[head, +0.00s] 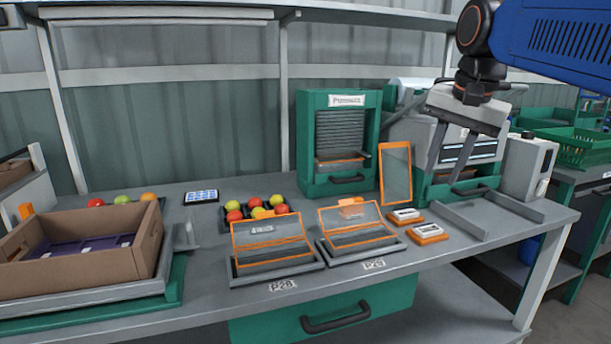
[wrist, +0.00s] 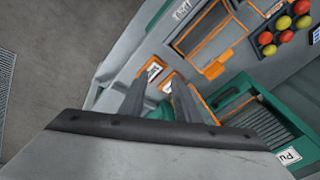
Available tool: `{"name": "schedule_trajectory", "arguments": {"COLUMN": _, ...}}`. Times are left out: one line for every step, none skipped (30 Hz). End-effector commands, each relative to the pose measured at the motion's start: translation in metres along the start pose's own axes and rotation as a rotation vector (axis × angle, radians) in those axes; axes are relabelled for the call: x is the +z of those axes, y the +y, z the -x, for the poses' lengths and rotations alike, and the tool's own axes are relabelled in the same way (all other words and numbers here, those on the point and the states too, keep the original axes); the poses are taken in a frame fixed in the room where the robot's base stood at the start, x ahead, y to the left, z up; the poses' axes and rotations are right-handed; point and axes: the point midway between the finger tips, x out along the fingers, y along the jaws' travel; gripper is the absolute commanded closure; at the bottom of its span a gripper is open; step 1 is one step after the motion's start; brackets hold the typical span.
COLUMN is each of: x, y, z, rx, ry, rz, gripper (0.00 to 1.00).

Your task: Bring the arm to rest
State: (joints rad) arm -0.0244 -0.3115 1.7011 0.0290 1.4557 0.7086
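My gripper (head: 442,180) hangs at the right of the head view, fingers pointing down, in front of a grey and green machine (head: 488,150) on the bench. Its two fingers are apart with nothing held between them. In the wrist view my gripper (wrist: 158,92) also shows two separate fingers, with the bench and part of something green behind them. The fingers appear to be above the bench top, near two small orange-framed devices (head: 429,233); the exact gap cannot be told. My blue arm reaches in from the upper right.
A cardboard box (head: 80,262) stands at the left. Two orange-edged clear-lidded trays (head: 272,262) (head: 357,240) lie at the front. A green shuttered cabinet (head: 310,150) and an upright orange-framed panel (head: 396,175) stand further right.

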Motion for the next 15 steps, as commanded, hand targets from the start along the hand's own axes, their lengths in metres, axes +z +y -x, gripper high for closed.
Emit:
{"name": "schedule_trajectory", "arguments": {"x": 0.014, "y": 0.014, "z": -0.011, "rx": -0.003, "ry": 0.007, "rz": 0.041, "gripper": 0.71}}
{"name": "schedule_trajectory", "arguments": {"x": 0.021, "y": 0.021, "z": -0.018, "rx": -0.004, "ry": 0.011, "rz": 0.070, "gripper": 0.71}}
{"name": "schedule_trajectory", "arguments": {"x": 0.031, "y": 0.031, "z": -0.029, "rx": -0.006, "ry": 0.017, "rz": 0.107, "gripper": 0.71}}
{"name": "schedule_trajectory", "arguments": {"x": 0.038, "y": 0.039, "z": -0.036, "rx": -0.008, "ry": 0.023, "rz": 0.136, "gripper": 0.71}}
{"name": "schedule_trajectory", "arguments": {"x": 0.045, "y": 0.046, "z": -0.044, "rx": -0.009, "ry": 0.028, "rz": 0.164, "gripper": 0.71}}
{"name": "schedule_trajectory", "arguments": {"x": 0.056, "y": 0.056, "z": -0.055, "rx": -0.011, "ry": 0.035, "rz": 0.201, "gripper": 0.71}}
{"name": "schedule_trajectory", "arguments": {"x": 0.064, "y": 0.064, "z": -0.063, "rx": -0.012, "ry": 0.040, "rz": 0.230, "gripper": 0.71}}
{"name": "schedule_trajectory", "arguments": {"x": 0.071, "y": 0.071, "z": -0.072, "rx": -0.012, "ry": 0.045, "rz": 0.259, "gripper": 0.71}}
{"name": "schedule_trajectory", "arguments": {"x": 0.081, "y": 0.082, "z": -0.084, "rx": -0.013, "ry": 0.052, "rz": 0.296, "gripper": 0.71}}
{"name": "schedule_trajectory", "arguments": {"x": 0.089, "y": 0.090, "z": -0.092, "rx": -0.014, "ry": 0.058, "rz": 0.325, "gripper": 0.71}}
{"name": "schedule_trajectory", "arguments": {"x": 0.097, "y": 0.098, "z": -0.102, "rx": -0.014, "ry": 0.063, "rz": 0.354, "gripper": 0.71}}
{"name": "schedule_trajectory", "arguments": {"x": 0.108, "y": 0.108, "z": -0.114, "rx": -0.014, "ry": 0.070, "rz": 0.391, "gripper": 0.71}}
{"name": "schedule_trajectory", "arguments": {"x": 0.116, "y": 0.116, "z": -0.124, "rx": -0.014, "ry": 0.075, "rz": 0.420, "gripper": 0.71}}
{"name": "schedule_trajectory", "arguments": {"x": 0.124, "y": 0.124, "z": -0.133, "rx": -0.013, "ry": 0.080, "rz": 0.448, "gripper": 0.71}}
{"name": "schedule_trajectory", "arguments": {"x": 0.134, "y": 0.134, "z": -0.146, "rx": -0.013, "ry": 0.088, "rz": 0.485, "gripper": 0.71}}
